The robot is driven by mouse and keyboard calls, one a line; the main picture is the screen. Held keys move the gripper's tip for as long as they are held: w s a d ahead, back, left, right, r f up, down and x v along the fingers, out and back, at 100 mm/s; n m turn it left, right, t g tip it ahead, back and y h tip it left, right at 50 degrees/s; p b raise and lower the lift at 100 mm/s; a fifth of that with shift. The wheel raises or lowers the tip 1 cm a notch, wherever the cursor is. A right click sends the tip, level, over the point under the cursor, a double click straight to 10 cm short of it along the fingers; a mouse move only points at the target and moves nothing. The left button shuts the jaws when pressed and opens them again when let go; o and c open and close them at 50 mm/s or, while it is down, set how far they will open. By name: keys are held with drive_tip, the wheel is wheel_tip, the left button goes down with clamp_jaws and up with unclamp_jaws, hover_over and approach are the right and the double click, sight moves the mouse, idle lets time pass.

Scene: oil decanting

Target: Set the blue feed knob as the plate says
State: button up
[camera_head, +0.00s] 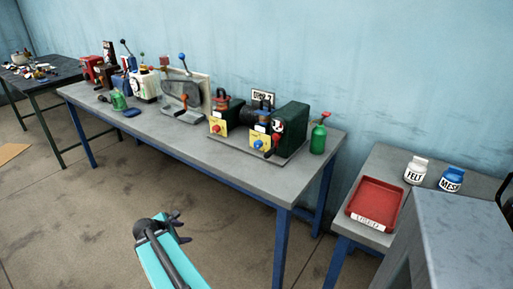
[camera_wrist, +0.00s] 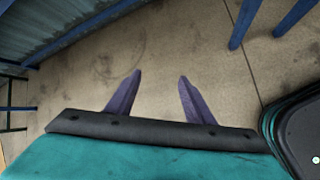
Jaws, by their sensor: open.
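The blue feed knob (camera_head: 258,145) is small and sits on a yellow panel (camera_head: 261,140) at the front of the right-hand green machine (camera_head: 291,121) on the long bench. Its setting is too small to read. A white plate (camera_head: 263,98) with dark lettering stands behind the machines; it seems to read "DROP 3", but I cannot be sure. My gripper (camera_head: 177,227) is in front of the bench over the floor, well away from the knob. In the wrist view my gripper (camera_wrist: 157,98) is open and empty, its two purple fingers apart above bare floor.
A similar machine with a red knob (camera_head: 216,129) stands just left. A green oil bottle (camera_head: 318,137) stands at its right. A red tray (camera_head: 375,204) and two labelled jars (camera_head: 415,170) sit on the right table. Tools crowd the bench's left half. The floor before the bench is clear.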

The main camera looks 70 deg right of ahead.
drive_tip(key=s+d+r+n+h, duration=0.2)
drive_tip(key=s+d+r+h, duration=0.1)
drive_tip(key=d+r, duration=0.85)
drive_tip(key=n+g+h+p, duration=0.1)
drive_tip(key=n+h, duration=0.2)
approach(257, 146)
drive_tip(key=w+a, duration=0.7)
drive_tip(key=s+d+r+m+g, duration=0.1)
drive_tip(key=s+d+r, duration=0.1)
drive_tip(key=s, duration=0.3)
drive_tip(key=shift+s+d+m+p, duration=0.2)
drive_tip(key=shift+d+m+p, duration=0.1)
drive_tip(key=shift+d, duration=0.1)
drive_tip(key=shift+d, duration=0.1)
drive_tip(key=shift+p+x, duration=0.7)
drive_tip(key=shift+x, duration=6.05)
drive_tip(key=shift+s+f, duration=0.1)
drive_tip(key=shift+f, duration=0.1)
drive_tip(key=c, duration=1)
drive_tip(key=shift+c, duration=0.2)
